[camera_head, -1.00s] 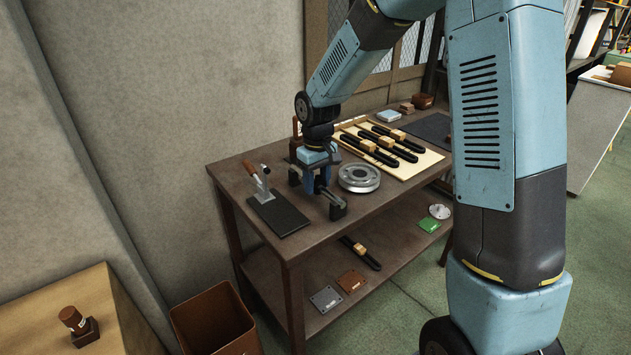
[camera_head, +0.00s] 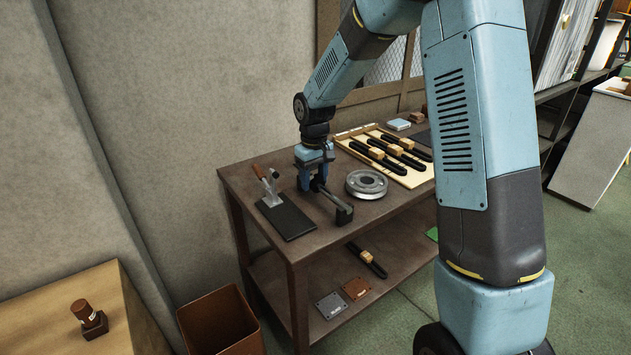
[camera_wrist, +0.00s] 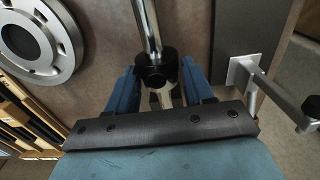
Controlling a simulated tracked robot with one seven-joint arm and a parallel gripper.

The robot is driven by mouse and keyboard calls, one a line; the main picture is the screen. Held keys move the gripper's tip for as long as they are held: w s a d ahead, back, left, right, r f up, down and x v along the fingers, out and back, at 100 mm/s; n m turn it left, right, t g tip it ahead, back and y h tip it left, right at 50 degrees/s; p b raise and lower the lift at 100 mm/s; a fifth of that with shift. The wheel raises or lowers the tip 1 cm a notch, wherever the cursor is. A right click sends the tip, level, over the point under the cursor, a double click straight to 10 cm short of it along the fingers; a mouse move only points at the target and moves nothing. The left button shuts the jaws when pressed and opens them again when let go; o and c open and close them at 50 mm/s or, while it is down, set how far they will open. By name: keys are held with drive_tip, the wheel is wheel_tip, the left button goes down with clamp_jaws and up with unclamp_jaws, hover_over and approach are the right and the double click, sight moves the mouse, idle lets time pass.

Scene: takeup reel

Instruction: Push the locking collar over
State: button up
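My gripper (camera_wrist: 160,72) points down over the left part of the bench, its two blue fingers visibly apart. In the head view my gripper (camera_head: 312,188) is between the black plate and the grey reel. A dark round collar (camera_wrist: 156,67) sits between the fingertips in the wrist view, at the end of a silver rod (camera_wrist: 147,25). I cannot tell whether the fingers touch it. In the head view the rod (camera_head: 330,197) runs from under the gripper to a dark block (camera_head: 344,214) near the bench's front edge. The collar is hidden there.
The grey reel (camera_head: 367,184) lies right of the gripper. A black plate with a metal bracket (camera_head: 287,220) lies left. The lower shelf holds plates. A brown bin (camera_head: 218,318) stands on the floor.

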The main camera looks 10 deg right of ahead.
drive_tip(key=o, duration=0.3)
drive_tip(key=shift+s+d, duration=0.1)
wheel_tip(320, 180, up, 14)
drive_tip(key=shift+f, duration=0.2)
idle(0.4)
drive_tip(key=s+d+r+m+t, duration=0.1)
drive_tip(key=s+d+r, duration=0.3)
drive_tip(key=s, duration=0.4)
drive_tip(key=s+d+r+m+t, duration=0.2)
drive_tip(key=s+d+r, duration=0.1)
drive_tip(key=s+d, duration=0.3)
drive_tip(key=s+d+r+m+t, duration=0.1)
drive_tip(key=s+d+r, duration=0.25)
drive_tip(key=s, duration=0.55)
drive_tip(key=s+d, duration=0.1)
drive_tip(key=s, duration=0.1)
drive_tip(key=s+f+m+t, duration=0.1)
drive_tip(key=s, duration=0.2)
drive_tip(key=s+d+m, duration=0.1)
drive_tip(key=s, duration=0.2)
drive_tip(key=shift+s+d+f+t, duration=0.2)
drive_tip(key=shift+d+t, duration=0.1)
